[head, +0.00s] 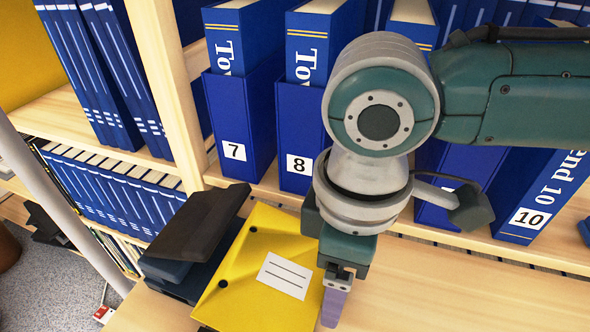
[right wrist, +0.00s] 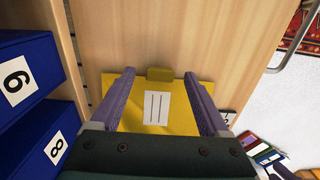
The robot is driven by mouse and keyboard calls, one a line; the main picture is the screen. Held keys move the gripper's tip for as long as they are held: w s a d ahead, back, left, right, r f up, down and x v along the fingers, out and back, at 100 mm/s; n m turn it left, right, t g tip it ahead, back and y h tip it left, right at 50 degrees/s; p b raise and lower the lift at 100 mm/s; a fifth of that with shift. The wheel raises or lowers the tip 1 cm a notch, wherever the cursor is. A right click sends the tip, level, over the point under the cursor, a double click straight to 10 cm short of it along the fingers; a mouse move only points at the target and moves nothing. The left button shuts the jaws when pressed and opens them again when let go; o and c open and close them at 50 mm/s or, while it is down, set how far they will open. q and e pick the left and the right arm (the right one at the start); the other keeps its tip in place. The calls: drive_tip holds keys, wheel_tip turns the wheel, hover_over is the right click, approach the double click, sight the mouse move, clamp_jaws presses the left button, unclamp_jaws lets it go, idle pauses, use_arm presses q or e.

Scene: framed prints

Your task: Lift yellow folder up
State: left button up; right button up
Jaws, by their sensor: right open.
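The yellow folder (head: 245,262), with a white lined label (head: 283,276), lies on the light wood surface at the lower middle of the head view. It also shows in the right wrist view (right wrist: 180,120), with a darker yellow block at its far edge. My right gripper (head: 335,305) is beside the folder's right edge in the head view, where one purple finger shows. In the right wrist view my right gripper (right wrist: 159,74) is open and empty, its two fingers spread across the view of the folder. I cannot tell whether they touch it. My left gripper is not in view.
A dark hole-punch-like object (head: 195,240) stands against the folder's left side. Blue numbered binders (head: 236,150) stand in a row behind, close to my right arm. The wood surface (head: 450,300) right of the gripper is clear.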

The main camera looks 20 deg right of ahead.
wheel_tip(320, 180, up, 10)
drive_tip(key=p, duration=0.3)
idle(0.5)
